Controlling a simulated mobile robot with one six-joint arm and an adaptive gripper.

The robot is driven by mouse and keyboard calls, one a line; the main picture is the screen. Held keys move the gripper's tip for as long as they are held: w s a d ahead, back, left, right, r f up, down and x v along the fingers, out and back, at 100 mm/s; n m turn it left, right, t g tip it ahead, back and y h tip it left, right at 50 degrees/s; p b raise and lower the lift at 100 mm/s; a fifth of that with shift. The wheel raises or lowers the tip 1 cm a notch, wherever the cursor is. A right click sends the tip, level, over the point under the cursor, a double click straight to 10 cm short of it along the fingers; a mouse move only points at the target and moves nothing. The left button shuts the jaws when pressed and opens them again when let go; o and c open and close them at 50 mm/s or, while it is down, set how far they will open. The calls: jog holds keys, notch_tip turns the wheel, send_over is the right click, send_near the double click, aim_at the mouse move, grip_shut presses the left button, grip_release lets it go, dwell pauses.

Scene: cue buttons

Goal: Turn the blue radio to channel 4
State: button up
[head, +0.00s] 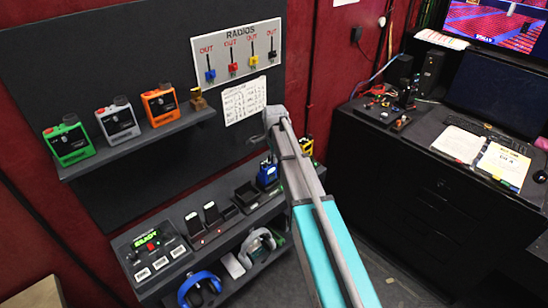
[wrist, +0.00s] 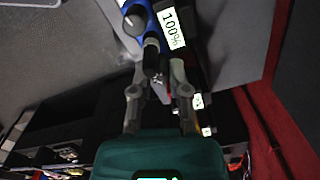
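The blue radio (head: 268,172) stands in the charger row on the lower shelf in the head view, partly beside my arm. In the wrist view its blue body (wrist: 131,7) is at the top edge, with a round grey knob (wrist: 135,19) and a thick black antenna (wrist: 151,52). A white label reading 100% (wrist: 172,28) is beside it. My gripper (wrist: 158,72) is open in the wrist view, its fingers apart, with the antenna end between or just beyond them; contact cannot be told. The knob lies past the fingertips. In the head view my arm hides the gripper.
A yellow radio (head: 306,145) stands just right of my arm. Green, grey and orange radios (head: 160,104) stand on the upper shelf (head: 135,143). Headphones (head: 200,288) lie below. A desk (head: 430,150) is at right.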

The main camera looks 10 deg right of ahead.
jog(key=o, duration=0.4)
jog(key=shift+n, duration=0.6)
jog(key=n, duration=0.6)
jog(key=shift+n, duration=0.4)
notch_tip(320, 180, up, 14)
jog(key=p, duration=1.4)
jog(key=s+f+n+b, duration=0.3)
jog(key=s+n, duration=0.2)
jog(key=s, duration=0.9)
jog(key=s+a+f+n+b, duration=0.1)
jog(key=s+f+n+b, duration=0.1)
jog(key=s+f+b, duration=0.7)
jog(key=f+b, duration=0.9)
jog(key=s+f+b, duration=0.1)
jog(key=f+b, duration=1)
jog(key=shift+s+a+n, duration=0.2)
jog(key=shift+s+n, duration=0.15)
jog(key=shift+n, duration=0.05)
